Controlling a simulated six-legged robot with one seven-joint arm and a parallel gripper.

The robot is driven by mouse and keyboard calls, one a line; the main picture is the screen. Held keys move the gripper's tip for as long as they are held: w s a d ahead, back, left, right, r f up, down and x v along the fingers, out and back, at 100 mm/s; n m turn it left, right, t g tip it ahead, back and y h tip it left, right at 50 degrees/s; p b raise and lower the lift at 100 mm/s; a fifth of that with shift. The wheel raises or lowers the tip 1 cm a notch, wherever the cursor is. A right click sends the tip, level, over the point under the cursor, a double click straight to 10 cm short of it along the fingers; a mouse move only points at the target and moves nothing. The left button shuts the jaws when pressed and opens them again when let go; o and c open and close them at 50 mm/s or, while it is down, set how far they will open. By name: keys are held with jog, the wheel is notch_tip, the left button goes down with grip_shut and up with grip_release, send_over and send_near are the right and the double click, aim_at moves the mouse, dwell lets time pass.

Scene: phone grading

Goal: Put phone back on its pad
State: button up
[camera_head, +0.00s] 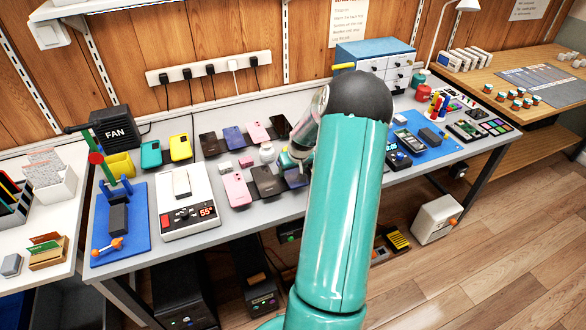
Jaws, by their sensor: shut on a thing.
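My gripper (291,164) is at the middle of the bench, low over a group of phones, and is partly hidden behind my own teal arm. It is shut on a dark bluish phone (294,178), mostly hidden by the jaws and arm. Whether this phone touches the surface below cannot be told. Beside it on the left lie a black phone (265,181) and a pink phone (236,189). A row of phones lies behind, with a dark one (209,145), a blue one (234,138) and a pink one (257,132). Any pad under the held phone is hidden.
A white heating unit (204,222) with a red display stands left of the phones. A blue mat (137,245) lies farther left, by a black fan box (111,128). Another blue mat (440,150) with devices lies right of my arm. A drawer cabinet (372,60) stands behind.

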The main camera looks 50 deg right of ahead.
dwell(0.3)
jog(key=o, duration=1.5)
jog(key=shift+r, duration=0.6)
notch_tip(320, 180, up, 7)
jog(key=shift+f, duration=0.1)
dwell(0.3)
dwell(0.8)
